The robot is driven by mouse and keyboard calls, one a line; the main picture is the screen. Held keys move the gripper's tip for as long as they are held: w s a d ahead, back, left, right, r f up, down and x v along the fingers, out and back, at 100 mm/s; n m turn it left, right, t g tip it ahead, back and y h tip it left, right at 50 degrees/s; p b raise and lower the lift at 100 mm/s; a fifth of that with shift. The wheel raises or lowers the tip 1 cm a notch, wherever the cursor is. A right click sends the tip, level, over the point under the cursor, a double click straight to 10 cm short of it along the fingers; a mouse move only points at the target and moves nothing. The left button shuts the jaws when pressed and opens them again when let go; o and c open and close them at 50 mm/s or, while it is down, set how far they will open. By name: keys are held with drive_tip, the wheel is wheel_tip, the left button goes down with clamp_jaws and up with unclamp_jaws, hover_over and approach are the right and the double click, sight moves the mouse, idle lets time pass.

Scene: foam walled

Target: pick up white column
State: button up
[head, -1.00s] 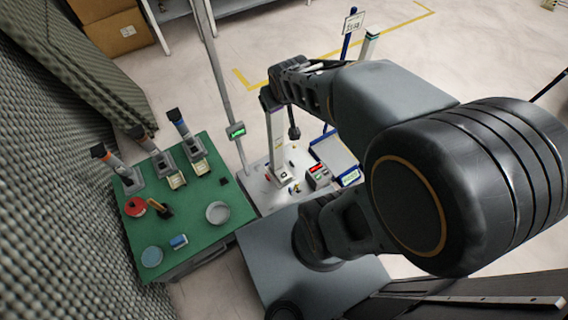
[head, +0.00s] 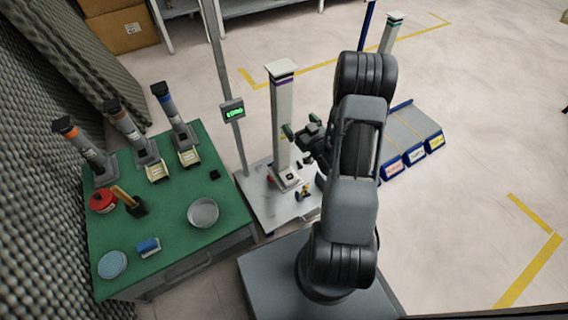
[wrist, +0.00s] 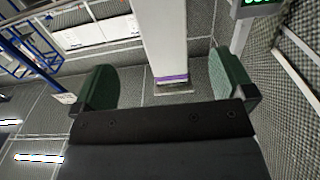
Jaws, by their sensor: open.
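The white column (head: 282,118) stands upright on a pale base plate, with a purple band just under its cap. Its shaft also shows in the wrist view (wrist: 166,38), with the purple band at its lower end in that picture. My gripper (head: 301,125) is beside the column's right side, around mid-height, with its green fingers apart. In the wrist view my gripper (wrist: 160,82) is open and the column appears in the gap between the fingers, nearer the right one. Nothing is gripped. I cannot tell whether either finger touches the column.
A green table (head: 170,212) with several tools, a bowl (head: 203,212) and a red container (head: 102,201) stands at left. A thin pole with a green display (head: 232,109) is close left of the column. Another white column (head: 391,34) with a green band stands behind right.

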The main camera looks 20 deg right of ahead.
sight(285, 107)
drive_tip(key=w, duration=0.4)
drive_tip(key=w+a+b, duration=0.1)
drive_tip(key=w, duration=0.1)
drive_tip(key=shift+w, duration=0.4)
drive_tip(key=shift+w+a+b, duration=0.15)
drive_tip(key=shift+w+b, duration=0.4)
drive_tip(key=shift+w, duration=0.8)
drive_tip(key=shift+w+a+b, duration=0.15)
drive_tip(key=shift+w+b, duration=0.35)
drive_tip(key=shift+w, duration=0.8)
drive_tip(key=shift+c, duration=0.3)
drive_tip(key=c, duration=1.8)
drive_tip(key=shift+r, duration=0.2)
clamp_jaws()
